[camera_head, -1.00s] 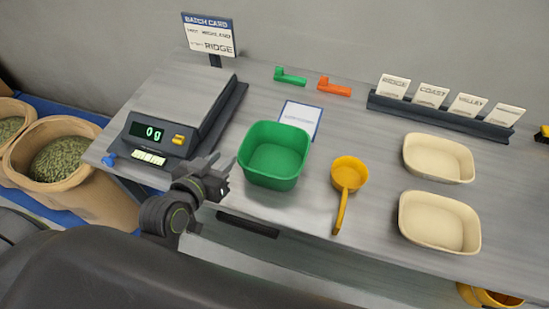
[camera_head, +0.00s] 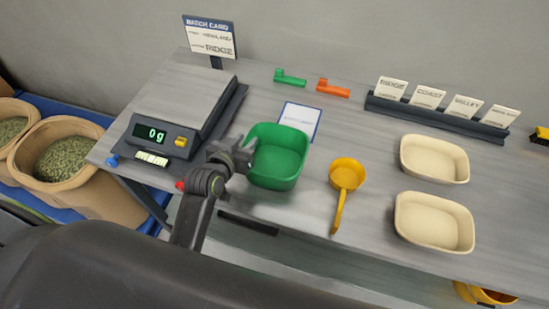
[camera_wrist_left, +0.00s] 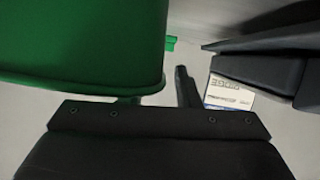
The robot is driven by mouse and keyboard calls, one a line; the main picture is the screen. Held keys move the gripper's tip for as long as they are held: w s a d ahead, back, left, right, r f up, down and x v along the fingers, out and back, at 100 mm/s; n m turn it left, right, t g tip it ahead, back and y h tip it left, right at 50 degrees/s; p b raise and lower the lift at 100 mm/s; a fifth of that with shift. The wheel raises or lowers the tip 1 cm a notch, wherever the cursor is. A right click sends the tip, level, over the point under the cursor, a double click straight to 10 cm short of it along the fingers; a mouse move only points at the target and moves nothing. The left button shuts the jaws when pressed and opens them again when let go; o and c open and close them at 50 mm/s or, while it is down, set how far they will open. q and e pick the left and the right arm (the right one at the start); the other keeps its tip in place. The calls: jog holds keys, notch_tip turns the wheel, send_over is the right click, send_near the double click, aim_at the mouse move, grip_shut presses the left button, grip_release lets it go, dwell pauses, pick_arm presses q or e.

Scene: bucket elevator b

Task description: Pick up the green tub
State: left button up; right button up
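The green tub (camera_head: 278,158) stands upright on the bench, right of the scale, and looks empty. My left gripper (camera_head: 243,150) is at the tub's left rim in the head view. In the left wrist view the tub (camera_wrist_left: 90,45) fills the upper left, close to the gripper. One dark finger (camera_wrist_left: 186,86) shows beside the tub's wall with a small gap between them. The other finger is hidden by the tub. The gripper looks open. My right gripper is in no view.
The scale (camera_head: 150,134), reading 0 g, stands just left of the gripper. A yellow scoop (camera_head: 347,175) lies right of the tub, and two cream trays (camera_head: 435,158) are further right. A white card (camera_head: 300,117) lies behind the tub. The bench's front edge is close to the tub.

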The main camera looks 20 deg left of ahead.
pick_arm(q)
jog(key=shift+w, duration=0.15)
grip_shut()
dwell(0.4)
